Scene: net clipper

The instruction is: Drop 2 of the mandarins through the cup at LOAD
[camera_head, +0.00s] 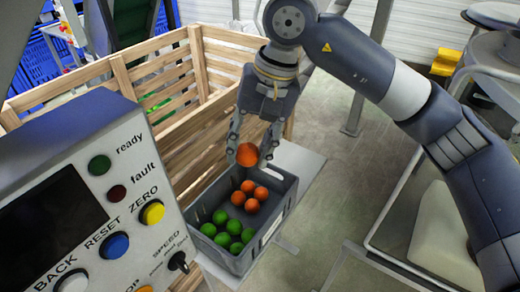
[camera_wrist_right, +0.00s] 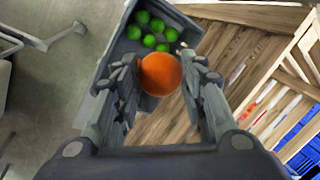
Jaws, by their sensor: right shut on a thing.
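My right gripper (camera_head: 252,146) is shut on an orange mandarin (camera_head: 247,155) and holds it above the far end of the grey crate (camera_head: 275,226). The held mandarin also shows between the fingers in the right wrist view (camera_wrist_right: 160,74). In the head view, several more mandarins (camera_head: 250,196) lie in the crate's far half, beside several green fruits (camera_head: 228,232) in the near half. In the right wrist view the green fruits (camera_wrist_right: 148,30) show beyond the held mandarin, which hides part of the crate. The cup and the LOAD mark are not in view. My left gripper is not in view.
A control panel (camera_head: 100,200) with buttons and a dark screen fills the lower left. Slatted wooden crates (camera_head: 190,150) stand behind it, left of the grey crate. White frame tubing (camera_head: 400,262) and a pale bag-like thing (camera_head: 440,235) are at the right. Grey floor (camera_head: 330,180) lies between.

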